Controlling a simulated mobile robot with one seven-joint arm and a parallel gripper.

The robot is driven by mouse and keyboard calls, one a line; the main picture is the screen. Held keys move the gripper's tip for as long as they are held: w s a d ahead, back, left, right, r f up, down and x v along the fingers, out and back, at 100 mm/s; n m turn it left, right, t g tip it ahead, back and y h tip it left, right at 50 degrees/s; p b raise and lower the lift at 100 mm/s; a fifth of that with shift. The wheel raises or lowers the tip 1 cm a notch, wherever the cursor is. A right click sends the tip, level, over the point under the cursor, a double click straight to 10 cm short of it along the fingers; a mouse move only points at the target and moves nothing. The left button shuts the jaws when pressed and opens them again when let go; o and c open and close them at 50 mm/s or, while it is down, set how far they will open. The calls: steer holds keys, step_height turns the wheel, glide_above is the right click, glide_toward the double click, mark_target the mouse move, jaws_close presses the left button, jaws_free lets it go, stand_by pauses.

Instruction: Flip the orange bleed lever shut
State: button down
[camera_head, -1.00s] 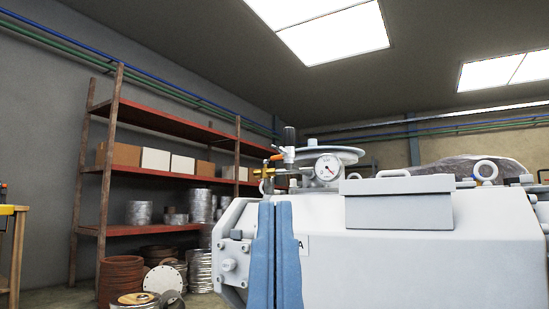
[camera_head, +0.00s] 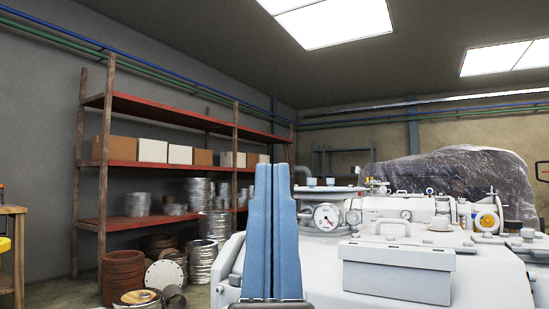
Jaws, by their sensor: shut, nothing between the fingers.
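My gripper (camera_head: 271,172) stands upright in the middle of the view, its two blue fingers pressed together and nothing between them. The orange bleed lever cannot be seen now; the fingers cover the area just left of the pressure gauge (camera_head: 327,216), where it showed earlier. The brass valve fitting cannot be seen there either. The white gauge sits on top of the pale grey machine (camera_head: 485,275), just right of my fingers. I cannot tell whether the fingers touch the lever, or how the lever stands.
A grey box (camera_head: 397,270) on the machine's front and a lifting ring (camera_head: 393,230) lie right of my gripper. Several fittings and a wrapped bulk (camera_head: 450,180) are behind. A red shelf rack (camera_head: 160,115) stands at left, with metal rolls and discs on the floor below.

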step_height(320, 180, up, 13)
steer(key=p, duration=1)
